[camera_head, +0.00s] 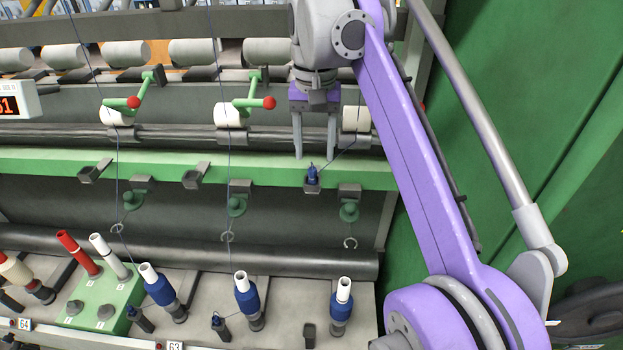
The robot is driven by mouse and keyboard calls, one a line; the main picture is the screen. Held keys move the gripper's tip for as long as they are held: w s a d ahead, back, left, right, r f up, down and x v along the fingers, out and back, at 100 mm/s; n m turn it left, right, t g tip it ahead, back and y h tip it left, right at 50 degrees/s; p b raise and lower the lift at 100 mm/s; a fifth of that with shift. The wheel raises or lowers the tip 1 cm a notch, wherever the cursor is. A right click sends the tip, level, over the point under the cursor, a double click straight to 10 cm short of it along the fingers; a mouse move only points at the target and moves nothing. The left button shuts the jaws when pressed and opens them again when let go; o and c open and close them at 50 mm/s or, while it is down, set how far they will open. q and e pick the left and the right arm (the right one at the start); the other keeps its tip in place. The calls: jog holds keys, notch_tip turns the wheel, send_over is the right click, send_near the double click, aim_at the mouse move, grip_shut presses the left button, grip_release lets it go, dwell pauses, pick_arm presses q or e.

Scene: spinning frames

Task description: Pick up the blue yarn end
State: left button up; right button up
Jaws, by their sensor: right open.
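The blue yarn end (312,173) sits in a small grey holder on the front of the green rail. A thin dark thread runs from it up and to the right, toward a white roller. My right gripper (315,155) points down with its two grey fingers apart. Its fingertips appear just above the blue yarn end, one to each side in the picture. Nothing shows between the fingers, and I cannot tell the exact depth gap. My left gripper is out of view.
Green levers with red knobs (269,103) stand left of the gripper. The green rail (245,171) carries other grey holders. Below are blue bobbins (247,300) and a green tray (92,292) with red and white tubes. A green panel (540,110) closes the right side.

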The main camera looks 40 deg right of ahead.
aim_at(312, 169)
jog(key=shift+w+f, duration=0.25)
jog(key=shift+f, duration=0.1)
jog(key=f, duration=0.3)
jog(key=shift+w+d+f, duration=0.1)
jog(key=shift+w+f, duration=0.25)
jog(key=shift+s+f, duration=0.1)
jog(key=shift+f, duration=0.35)
grip_shut()
